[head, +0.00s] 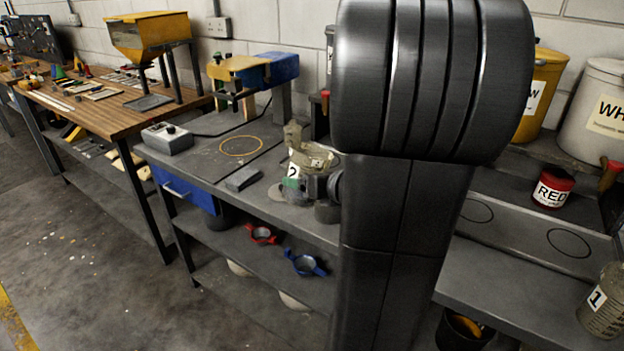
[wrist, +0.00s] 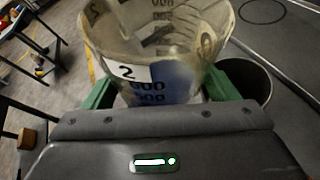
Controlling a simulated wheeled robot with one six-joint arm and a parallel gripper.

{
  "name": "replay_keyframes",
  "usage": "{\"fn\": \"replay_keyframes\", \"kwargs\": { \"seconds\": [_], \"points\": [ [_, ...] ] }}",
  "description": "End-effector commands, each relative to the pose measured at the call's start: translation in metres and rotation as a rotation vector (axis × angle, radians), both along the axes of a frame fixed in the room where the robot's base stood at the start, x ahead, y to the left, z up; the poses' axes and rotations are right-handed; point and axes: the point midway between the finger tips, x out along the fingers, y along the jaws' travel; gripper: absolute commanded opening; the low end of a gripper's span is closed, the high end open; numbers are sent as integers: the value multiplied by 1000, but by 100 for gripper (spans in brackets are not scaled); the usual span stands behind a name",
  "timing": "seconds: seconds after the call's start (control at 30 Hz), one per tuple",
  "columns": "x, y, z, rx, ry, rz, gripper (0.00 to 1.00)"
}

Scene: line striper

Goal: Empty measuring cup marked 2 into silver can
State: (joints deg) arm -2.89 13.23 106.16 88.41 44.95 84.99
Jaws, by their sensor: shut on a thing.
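The measuring cup marked 2 (wrist: 160,40) is a cloudy, see-through cup with a white label. My gripper (wrist: 158,90) is shut on it, with a green finger on each side. A blue patch shows low through its wall; I cannot tell how full it is. In the head view the cup (head: 292,171) is above the grey bench, partly hidden by my gripper. A grey metal can (head: 327,211), seemingly the silver can, stands just below and right of it, partly hidden. Its dark round opening (wrist: 257,84) shows behind the right finger in the wrist view.
A grey control box (head: 167,138) and a yellow-and-blue machine (head: 252,72) stand on the bench. A red tin (head: 553,188) and a cup marked 1 (head: 604,302) are at the right. My arm blocks the middle.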

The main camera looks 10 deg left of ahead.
Motion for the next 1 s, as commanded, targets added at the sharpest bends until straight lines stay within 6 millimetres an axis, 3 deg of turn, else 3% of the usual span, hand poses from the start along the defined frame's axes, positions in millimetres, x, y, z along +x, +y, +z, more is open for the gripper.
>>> {"fn": "replay_keyframes", "kwargs": {
  "seconds": [0.2, 1.0],
  "points": [
    [-9, 8, 4, 216, 218, -1, 44],
    [-6, 11, 10, 239, 258, 13, 44]
  ]
}}
